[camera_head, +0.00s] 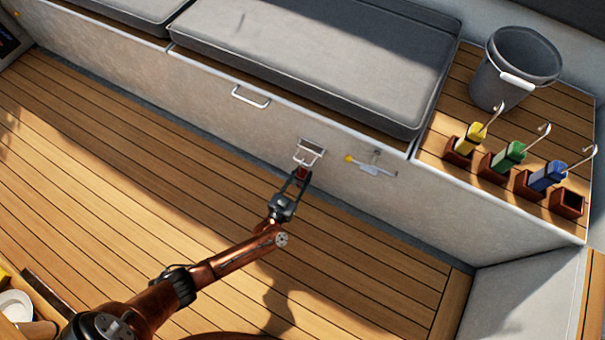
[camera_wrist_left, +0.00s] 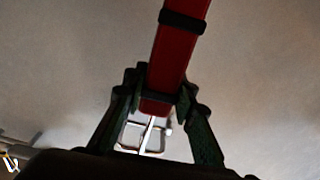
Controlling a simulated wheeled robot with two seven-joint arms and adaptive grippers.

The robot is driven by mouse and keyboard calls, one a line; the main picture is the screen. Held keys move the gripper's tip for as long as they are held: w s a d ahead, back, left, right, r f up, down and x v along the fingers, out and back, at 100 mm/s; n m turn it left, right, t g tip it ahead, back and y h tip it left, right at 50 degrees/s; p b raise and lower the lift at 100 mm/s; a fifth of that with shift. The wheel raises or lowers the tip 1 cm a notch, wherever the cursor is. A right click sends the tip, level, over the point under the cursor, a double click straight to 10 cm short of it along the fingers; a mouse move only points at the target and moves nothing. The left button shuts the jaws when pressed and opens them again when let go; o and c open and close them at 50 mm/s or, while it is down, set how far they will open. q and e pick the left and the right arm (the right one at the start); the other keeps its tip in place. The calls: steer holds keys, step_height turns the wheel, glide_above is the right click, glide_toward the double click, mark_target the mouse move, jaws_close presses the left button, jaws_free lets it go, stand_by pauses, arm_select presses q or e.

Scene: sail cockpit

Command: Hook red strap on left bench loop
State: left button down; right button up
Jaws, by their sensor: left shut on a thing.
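My left gripper (camera_head: 300,177) is up against the front of the grey bench, its fingers shut on a red strap (camera_head: 302,172). In the left wrist view the red strap (camera_wrist_left: 177,50), with dark bands, runs between the two green-black fingers (camera_wrist_left: 155,100). A silver metal frame (camera_wrist_left: 145,135) shows beyond the fingers. In the head view a metal loop (camera_head: 306,156) on the bench front lies just above the strap's end. I cannot tell whether the strap's hook is on the loop. My right gripper is not in view.
A silver handle (camera_head: 250,97) and a yellow-ended fitting (camera_head: 370,165) are on the bench front. Yellow (camera_head: 470,138), green (camera_head: 509,155) and blue (camera_head: 548,175) hooked pieces stand in holders beside an empty holder (camera_head: 567,203) and a grey bucket (camera_head: 515,68). The wooden floor is clear.

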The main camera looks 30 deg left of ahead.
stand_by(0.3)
arm_select(q)
steer(key=c, duration=1.5)
jaws_free()
steer(key=shift+f, duration=0.1)
steer(key=shift+s, duration=0.1)
steer(key=shift+s+f, duration=0.1)
steer(key=shift+s, duration=0.15)
steer(key=s, duration=1.1)
steer(key=shift+s+a, duration=0.15)
steer(key=shift+a, duration=0.05)
